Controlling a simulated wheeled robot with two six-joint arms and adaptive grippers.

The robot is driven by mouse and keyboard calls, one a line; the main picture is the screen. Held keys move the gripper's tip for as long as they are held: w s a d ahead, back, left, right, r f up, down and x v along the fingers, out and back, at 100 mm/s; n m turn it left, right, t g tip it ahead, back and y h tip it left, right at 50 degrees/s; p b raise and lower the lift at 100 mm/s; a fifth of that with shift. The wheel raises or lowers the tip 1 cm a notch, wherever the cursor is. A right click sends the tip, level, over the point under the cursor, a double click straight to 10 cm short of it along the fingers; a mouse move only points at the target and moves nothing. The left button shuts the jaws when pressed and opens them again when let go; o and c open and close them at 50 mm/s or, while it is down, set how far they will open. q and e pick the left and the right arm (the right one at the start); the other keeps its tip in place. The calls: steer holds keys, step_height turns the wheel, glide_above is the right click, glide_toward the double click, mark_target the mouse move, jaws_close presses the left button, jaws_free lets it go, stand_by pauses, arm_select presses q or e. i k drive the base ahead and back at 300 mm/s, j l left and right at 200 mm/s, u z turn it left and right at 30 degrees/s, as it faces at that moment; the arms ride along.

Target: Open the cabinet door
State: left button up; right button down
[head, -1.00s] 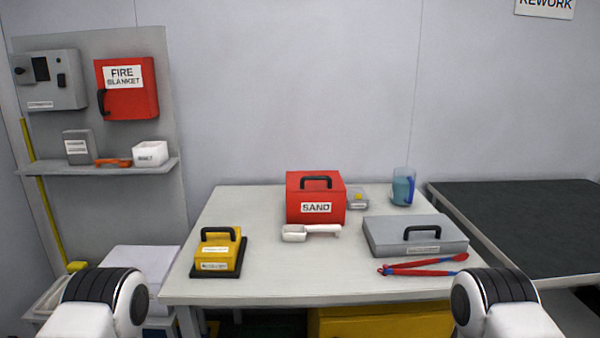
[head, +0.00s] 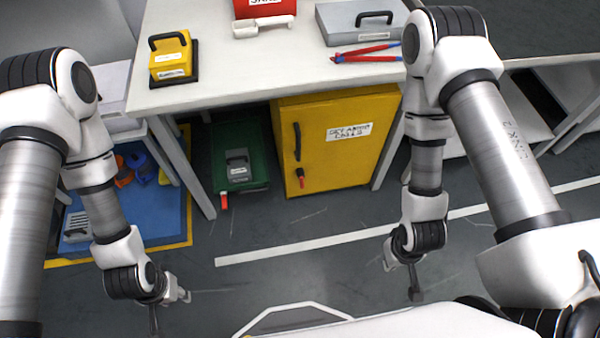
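The yellow cabinet (head: 340,150) stands on the floor under the white table. Its front door looks closed, with a black vertical handle (head: 297,141) near the left edge. A small red and black piece (head: 301,177) sits below the handle, and a white label (head: 349,132) is at upper right. My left gripper (head: 171,312) is open and empty, low over the floor, left of and nearer than the cabinet. My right gripper (head: 402,282) also looks open and empty, nearer than the cabinet and to its right. Neither touches the cabinet.
A green box (head: 254,140) stands left of the cabinet, near a table leg (head: 188,168). A blue mat (head: 150,215) with several items lies at left. The white tabletop (head: 225,70) overhangs the cabinet. The grey floor before the cabinet is clear.

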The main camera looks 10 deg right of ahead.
mark_target(338, 144)
steer(key=l+z, duration=0.35)
steer(key=z, duration=0.15)
steer(key=l+z, duration=0.3)
steer(key=z, duration=0.2)
